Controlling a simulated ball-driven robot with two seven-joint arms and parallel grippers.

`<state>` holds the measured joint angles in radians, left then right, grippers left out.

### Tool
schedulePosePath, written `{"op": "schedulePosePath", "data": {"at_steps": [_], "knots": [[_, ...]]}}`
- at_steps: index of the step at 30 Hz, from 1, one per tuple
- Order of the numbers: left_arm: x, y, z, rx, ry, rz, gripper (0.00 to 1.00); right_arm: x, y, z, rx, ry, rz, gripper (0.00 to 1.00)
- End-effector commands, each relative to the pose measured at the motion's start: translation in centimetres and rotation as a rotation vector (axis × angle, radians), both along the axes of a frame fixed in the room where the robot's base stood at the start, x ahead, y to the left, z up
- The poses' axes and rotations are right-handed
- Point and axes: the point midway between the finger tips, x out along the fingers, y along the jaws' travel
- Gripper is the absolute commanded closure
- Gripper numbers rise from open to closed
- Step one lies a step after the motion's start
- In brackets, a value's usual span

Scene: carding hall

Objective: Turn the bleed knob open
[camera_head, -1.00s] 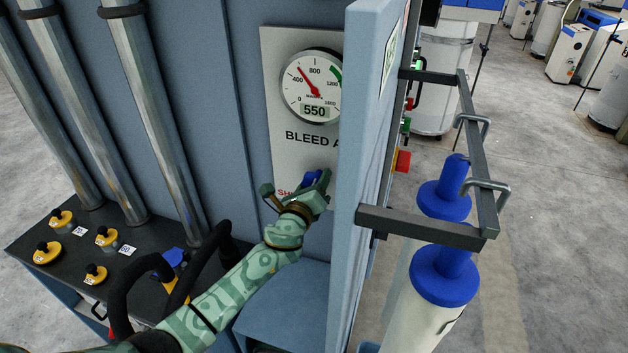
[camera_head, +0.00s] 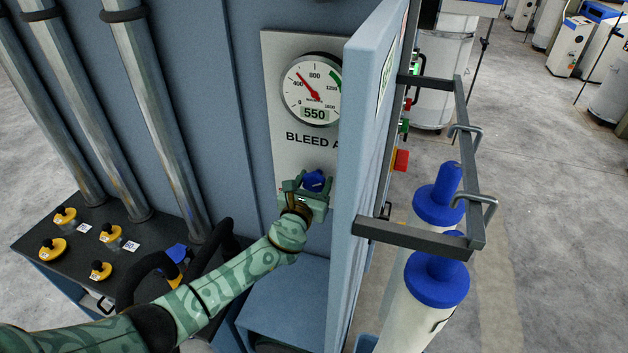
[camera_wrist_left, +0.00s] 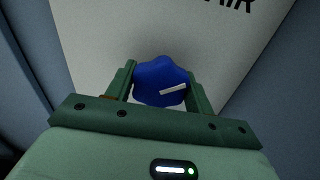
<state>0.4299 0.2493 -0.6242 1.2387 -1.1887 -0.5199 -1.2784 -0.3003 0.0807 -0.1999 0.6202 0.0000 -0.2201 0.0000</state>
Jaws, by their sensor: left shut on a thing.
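The bleed knob (camera_head: 314,181) is a blue lobed knob on a pale panel (camera_head: 285,60), below a round gauge (camera_head: 312,90) that reads 550. My left gripper (camera_head: 309,187) is at the knob, with a finger on each side of it. In the left wrist view the knob (camera_wrist_left: 161,82) sits between the two fingers of the gripper (camera_wrist_left: 160,86). A white mark on its face slants slightly up to the right. The lettering beneath the gauge is partly hidden by the blue door. My right gripper is not in view.
A blue door (camera_head: 364,150) stands open just right of the panel, close to my left gripper. A dark rail (camera_head: 415,236) juts from its outer side. Yellow knobs (camera_head: 52,249) sit on a dark ledge at left, near black curved hoses.

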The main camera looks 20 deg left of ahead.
Motion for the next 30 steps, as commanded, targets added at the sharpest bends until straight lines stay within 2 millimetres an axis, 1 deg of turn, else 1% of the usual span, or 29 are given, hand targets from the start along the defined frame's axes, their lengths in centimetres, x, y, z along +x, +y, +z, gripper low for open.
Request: {"op": "schedulePosePath", "data": {"at_steps": [1,17,18,19,20,27,30], "knots": [[0.15,0.09,0.40,0.011,-0.006,0.002,0.70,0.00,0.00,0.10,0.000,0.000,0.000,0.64],[0.16,0.09,0.39,0.032,-0.008,0.003,0.70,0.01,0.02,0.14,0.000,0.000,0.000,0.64],[0.16,0.09,0.39,0.032,-0.008,0.004,0.36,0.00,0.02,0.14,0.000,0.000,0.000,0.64],[0.15,0.09,0.38,0.031,-0.008,0.003,0.28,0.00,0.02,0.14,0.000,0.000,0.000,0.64],[0.14,0.08,0.34,0.031,-0.007,0.003,0.27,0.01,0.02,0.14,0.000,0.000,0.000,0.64],[0.04,0.02,0.16,0.030,-0.004,0.001,0.27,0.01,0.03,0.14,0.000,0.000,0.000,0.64],[-0.43,0.03,0.14,0.029,-0.003,0.001,0.27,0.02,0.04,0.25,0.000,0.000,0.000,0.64]]}}
